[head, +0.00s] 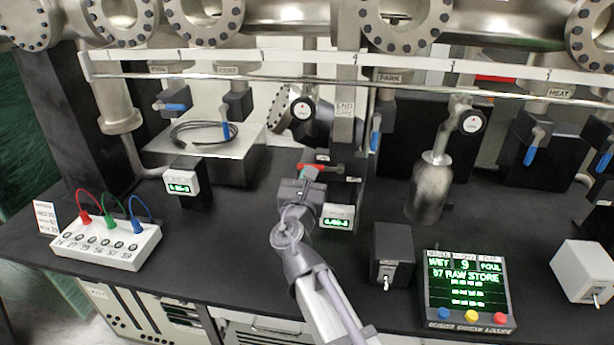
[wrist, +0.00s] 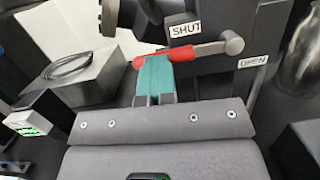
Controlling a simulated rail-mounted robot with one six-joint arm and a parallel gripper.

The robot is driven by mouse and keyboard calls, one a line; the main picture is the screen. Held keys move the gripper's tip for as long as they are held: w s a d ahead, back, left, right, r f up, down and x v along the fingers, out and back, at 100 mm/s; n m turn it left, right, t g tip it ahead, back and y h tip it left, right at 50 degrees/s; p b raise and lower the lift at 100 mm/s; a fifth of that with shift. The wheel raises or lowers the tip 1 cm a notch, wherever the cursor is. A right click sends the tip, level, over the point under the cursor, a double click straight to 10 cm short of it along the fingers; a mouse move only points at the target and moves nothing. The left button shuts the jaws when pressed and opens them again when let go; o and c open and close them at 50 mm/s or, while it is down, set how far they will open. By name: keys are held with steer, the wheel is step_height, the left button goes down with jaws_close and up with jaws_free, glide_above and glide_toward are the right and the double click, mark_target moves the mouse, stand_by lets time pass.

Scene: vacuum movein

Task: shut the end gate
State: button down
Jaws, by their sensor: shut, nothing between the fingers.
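The end gate column (head: 343,135) carries an END GATE label in the head view. Its lever (head: 327,169) has a red grip at the left and a grey rod to the right. In the wrist view the lever (wrist: 205,49) lies nearly level, ending in a grey knob at the right. A SHUT label (wrist: 185,29) sits just above it and an OPEN label (wrist: 253,62) below its right end. My gripper (head: 311,174) is shut and empty; its teal fingertips (wrist: 154,72) are at the red grip, overlapping it. I cannot tell whether they touch.
A small display box (head: 338,217) stands just right of my gripper. A metal bottle (head: 430,187) hangs further right. A plate with a coiled cable (head: 203,133) is at the left. A rail (head: 250,78) crosses above.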

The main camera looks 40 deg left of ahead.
steer(key=f+b+v, duration=0.2)
steer(key=b+v, duration=0.3)
steer(key=v, duration=0.7)
steer(key=shift+f, duration=0.5)
steer(key=shift+s+d, duration=0.1)
